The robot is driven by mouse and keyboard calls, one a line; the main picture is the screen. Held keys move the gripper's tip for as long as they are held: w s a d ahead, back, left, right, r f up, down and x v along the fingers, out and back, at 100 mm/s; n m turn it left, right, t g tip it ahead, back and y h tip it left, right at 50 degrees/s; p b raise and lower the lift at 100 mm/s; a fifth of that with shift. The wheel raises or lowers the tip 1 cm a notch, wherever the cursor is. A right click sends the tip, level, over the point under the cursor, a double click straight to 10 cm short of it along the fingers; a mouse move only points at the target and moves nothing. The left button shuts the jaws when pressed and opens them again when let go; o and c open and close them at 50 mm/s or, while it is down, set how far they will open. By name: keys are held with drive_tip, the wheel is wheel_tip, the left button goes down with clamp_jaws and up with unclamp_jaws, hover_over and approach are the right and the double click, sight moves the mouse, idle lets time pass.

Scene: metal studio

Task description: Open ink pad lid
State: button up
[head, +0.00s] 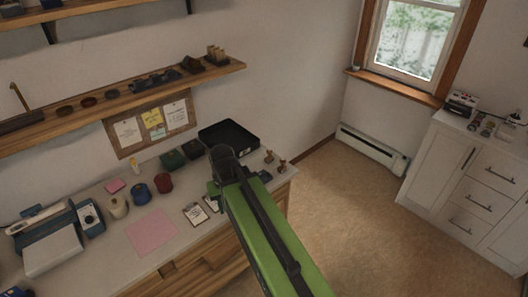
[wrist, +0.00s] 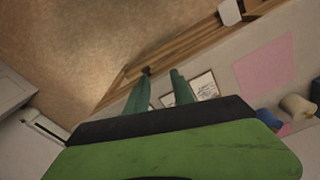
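A flat black box (head: 229,136) lies at the back right of the counter, against the wall. Left of it are a small dark box (head: 193,148) and a dark green box (head: 172,160). I cannot tell for sure which of these is the ink pad, or how its lid stands. My gripper is over the counter's right part, mostly hidden behind my arm in the head view. In the wrist view its two green fingers (wrist: 160,76) are apart with nothing held between them. No ink pad is clear in that view.
Stamps (head: 282,165) stand near the counter's right end. A wooden shelf (head: 110,103) hangs above. Floor is clear on the right.

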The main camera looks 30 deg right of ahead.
drive_tip(key=w+d+r+m+p, duration=0.3)
drive_tip(key=w+d+r+p, duration=0.15)
drive_tip(key=r, duration=0.25)
drive_tip(key=m+t+b, duration=0.1)
drive_tip(key=m+b, duration=1)
drive_tip(key=b, duration=0.5)
hover_over(264, 180)
drive_tip(key=shift+y, duration=0.3)
wheel_tip(264, 180, down, 16)
drive_tip(key=shift+s+a+f, duration=0.1)
drive_tip(key=shift+s, duration=0.05)
clamp_jaws()
